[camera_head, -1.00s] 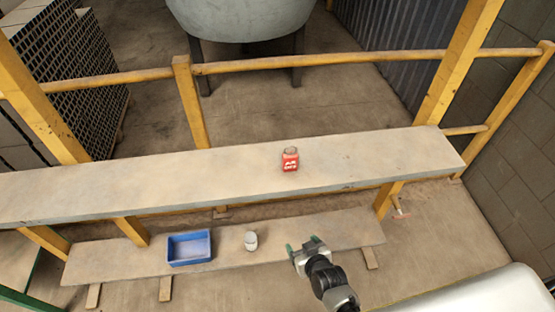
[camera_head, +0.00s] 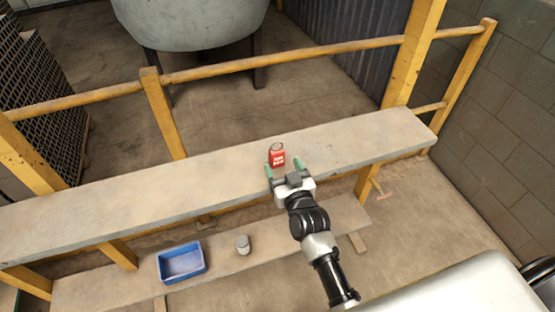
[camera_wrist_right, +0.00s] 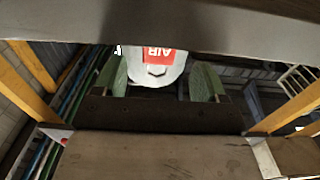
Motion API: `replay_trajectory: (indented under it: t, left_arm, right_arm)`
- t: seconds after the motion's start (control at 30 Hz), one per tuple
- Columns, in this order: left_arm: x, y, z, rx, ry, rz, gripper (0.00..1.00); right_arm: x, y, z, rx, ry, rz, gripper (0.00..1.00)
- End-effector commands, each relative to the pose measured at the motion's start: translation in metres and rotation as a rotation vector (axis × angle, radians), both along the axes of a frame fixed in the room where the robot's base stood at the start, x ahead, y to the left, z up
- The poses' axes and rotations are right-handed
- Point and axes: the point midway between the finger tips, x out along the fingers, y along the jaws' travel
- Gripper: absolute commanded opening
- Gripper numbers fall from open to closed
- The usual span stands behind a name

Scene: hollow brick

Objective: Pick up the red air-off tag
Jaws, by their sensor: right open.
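The red air-off tag (camera_head: 277,158) stands on the upper plank, with white lettering and a dark loop at its top. In the right wrist view the red tag (camera_wrist_right: 158,54) shows between the green fingers, with part of its lettering visible. My right gripper (camera_head: 283,167) is open at the plank's front side, its green fingertips pointing at the tag and close to it. I cannot tell whether either finger touches it. My left gripper is not in view.
The upper plank (camera_head: 120,190) is otherwise bare. On the lower plank (camera_head: 100,290) are a blue tray (camera_head: 182,262) and a small grey-white container (camera_head: 243,244). Yellow posts and a rail (camera_head: 290,62) run behind the upper plank. A large grey vessel (camera_head: 190,22) stands beyond.

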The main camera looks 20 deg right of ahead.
Motion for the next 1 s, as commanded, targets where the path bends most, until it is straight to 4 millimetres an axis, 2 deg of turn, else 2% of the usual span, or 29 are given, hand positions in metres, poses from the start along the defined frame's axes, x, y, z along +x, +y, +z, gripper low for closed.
replay_trajectory:
  t: [0.03,0.27,0.4,0.53,0.83,0.87,1.0]
  left_arm:
    - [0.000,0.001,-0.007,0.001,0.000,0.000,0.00]
    - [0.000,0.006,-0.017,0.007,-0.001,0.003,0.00]
    - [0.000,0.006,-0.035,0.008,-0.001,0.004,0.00]
    - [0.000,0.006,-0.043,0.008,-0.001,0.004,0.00]
    - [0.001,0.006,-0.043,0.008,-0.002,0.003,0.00]
    - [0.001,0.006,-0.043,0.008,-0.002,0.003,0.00]
    - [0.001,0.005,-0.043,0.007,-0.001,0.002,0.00]
  right_arm:
    - [0.008,0.001,-0.003,0.002,-0.002,0.000,0.72]
    - [0.026,0.001,-0.004,0.002,0.000,0.001,0.72]
    - [0.047,-0.001,-0.007,0.001,-0.001,0.001,0.72]
    - [0.064,-0.001,-0.005,0.001,0.001,0.001,0.72]
    - [0.071,-0.001,-0.002,0.000,0.003,0.001,0.72]
    - [0.071,-0.001,-0.002,0.000,0.003,0.001,0.71]
    - [0.070,-0.001,-0.002,0.000,0.003,0.001,0.49]
